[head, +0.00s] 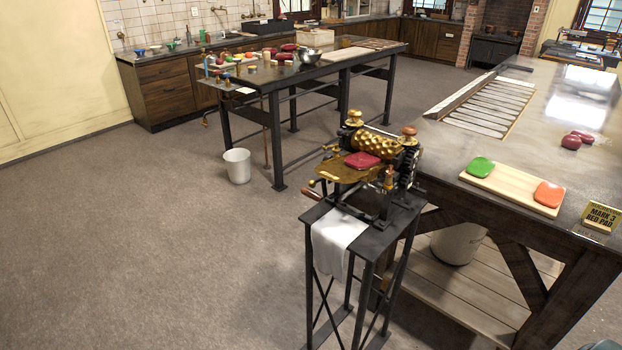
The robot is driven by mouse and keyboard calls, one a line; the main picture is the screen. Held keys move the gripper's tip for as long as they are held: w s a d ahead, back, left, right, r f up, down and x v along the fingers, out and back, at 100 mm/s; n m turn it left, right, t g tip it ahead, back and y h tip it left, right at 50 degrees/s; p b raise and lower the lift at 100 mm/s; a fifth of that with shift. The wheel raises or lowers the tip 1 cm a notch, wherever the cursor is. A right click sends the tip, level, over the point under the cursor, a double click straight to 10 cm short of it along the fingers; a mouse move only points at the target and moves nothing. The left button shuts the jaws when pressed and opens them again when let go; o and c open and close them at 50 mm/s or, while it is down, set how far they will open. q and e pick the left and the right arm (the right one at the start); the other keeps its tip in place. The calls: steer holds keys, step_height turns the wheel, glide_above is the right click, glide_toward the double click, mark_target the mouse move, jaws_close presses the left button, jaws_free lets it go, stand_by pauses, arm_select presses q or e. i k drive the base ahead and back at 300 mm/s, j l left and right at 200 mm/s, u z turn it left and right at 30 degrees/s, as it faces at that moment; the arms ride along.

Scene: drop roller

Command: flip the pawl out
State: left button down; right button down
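The drop roller machine (368,165) stands on a tall black stand (372,232) in the middle of the head view. It has dimpled brass rollers (376,141), a black frame and two top knobs. A dark toothed gear (409,168) shows on its right side. A red pad (362,160) lies on its brass feed plate (338,172). A wooden handle (311,192) sticks out at the lower left. The pawl is too small to make out for certain, so I cannot tell its position. Neither of my grippers is in view.
A white cloth (338,238) hangs over the stand's front. Close on the right is a large worktable (455,205) with a board (510,189) holding green and orange pads, and a "MARK 3 RED PAD" sign (601,217). Floor to the left is open, apart from a white bucket (237,166).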

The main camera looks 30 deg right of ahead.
mark_target(312, 184)
steer(key=i+j, duration=0.25)
steer(key=i, duration=0.2)
steer(key=z, duration=1.6)
